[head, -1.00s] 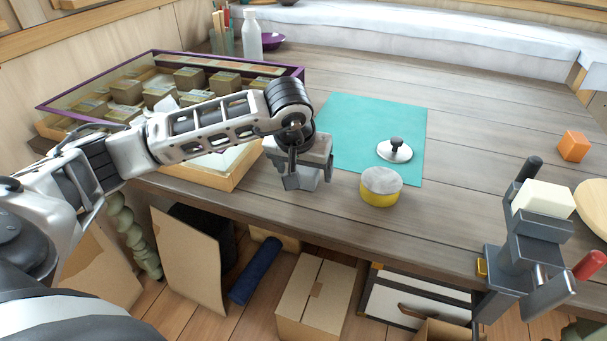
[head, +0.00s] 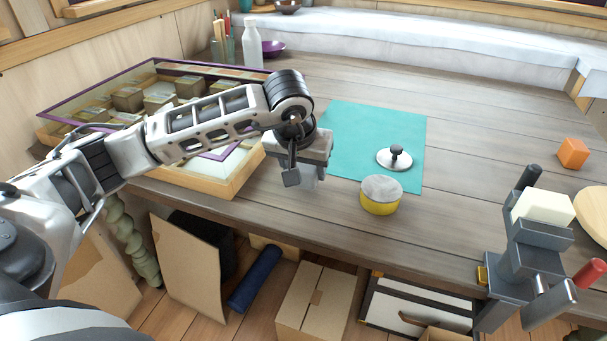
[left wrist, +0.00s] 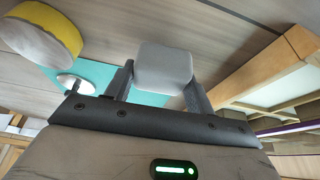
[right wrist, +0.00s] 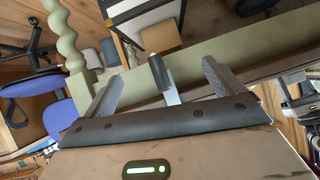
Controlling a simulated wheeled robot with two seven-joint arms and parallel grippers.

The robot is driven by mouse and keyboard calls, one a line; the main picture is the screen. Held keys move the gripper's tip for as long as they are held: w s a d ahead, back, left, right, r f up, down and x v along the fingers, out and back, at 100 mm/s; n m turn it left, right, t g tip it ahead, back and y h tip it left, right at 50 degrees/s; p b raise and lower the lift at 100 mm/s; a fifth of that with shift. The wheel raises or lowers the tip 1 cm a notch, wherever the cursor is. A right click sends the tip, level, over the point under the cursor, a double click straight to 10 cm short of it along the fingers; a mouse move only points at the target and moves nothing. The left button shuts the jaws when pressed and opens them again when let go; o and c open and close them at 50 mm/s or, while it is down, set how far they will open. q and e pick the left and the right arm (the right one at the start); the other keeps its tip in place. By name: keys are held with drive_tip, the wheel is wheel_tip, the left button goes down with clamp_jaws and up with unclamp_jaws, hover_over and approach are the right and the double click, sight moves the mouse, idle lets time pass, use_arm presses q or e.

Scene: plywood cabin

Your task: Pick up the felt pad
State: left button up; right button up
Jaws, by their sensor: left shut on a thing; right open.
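The felt pad appears to be the pale grey rounded block (left wrist: 163,68) in the left wrist view. My left gripper (left wrist: 160,88) is shut on it, one finger at each side. In the head view my left gripper (head: 303,176) is over the table's front part, between the wooden display case and the yellow tin. The pad is mostly hidden there by the gripper. Whether it clears the tabletop is hard to tell. My right gripper (right wrist: 162,78) is open and empty in the right wrist view; a dark handle-like part shows beyond its fingers. I cannot make it out in the head view.
A yellow tin with a grey top (head: 381,195) stands close right of my left gripper. Behind it, a teal mat (head: 365,125) carries a knobbed metal disc (head: 394,158). The glass-lidded case (head: 228,186) is at left. A grey vise (head: 527,240) stands at the right front edge.

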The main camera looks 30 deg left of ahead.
use_arm(q)
drive_tip(key=s+d+r, duration=0.4)
drive_tip(key=s+r, duration=0.6)
drive_tip(key=s, duration=0.3)
drive_tip(key=shift+s+r, duration=0.25)
drive_tip(key=shift+r, duration=0.05)
drive_tip(key=o, duration=0.4)
drive_tip(key=shift+c, duration=1.5)
